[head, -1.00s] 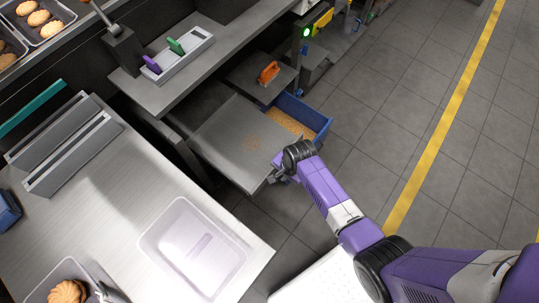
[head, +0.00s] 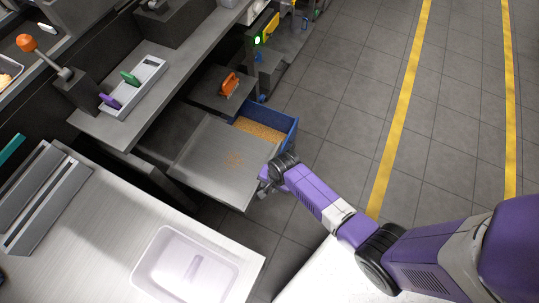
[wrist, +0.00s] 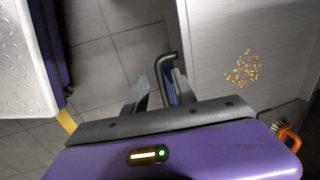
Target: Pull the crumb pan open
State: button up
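The crumb pan (head: 205,168) is a flat grey metal tray, drawn well out from under the counter, with orange-brown crumbs on it. Its surface and crumbs also show at the right of the wrist view (wrist: 215,60). My gripper (head: 264,190) is at the pan's front edge in the head view. In the wrist view my gripper (wrist: 160,78) has its two fingers apart. A dark bent bar handle (wrist: 166,58) at the pan's edge lies between them, nearer the right finger. I cannot tell whether that finger touches it.
A blue bin (head: 284,124) holding crumbs sits behind the pan. An orange-handled brush (head: 229,84) lies on a grey shelf. A pale worktop with a clear tray (head: 150,285) is at front left. Tiled floor (head: 345,110) is open to the right.

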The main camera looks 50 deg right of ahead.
notch_tip(320, 180, up, 8)
jog(key=s+p, duration=0.1)
jog(key=p, duration=0.1)
jog(key=shift+s+d+f+p, duration=0.2)
jog(key=shift+s+d+p, duration=0.05)
jog(key=shift+p, duration=0.05)
dwell(0.6)
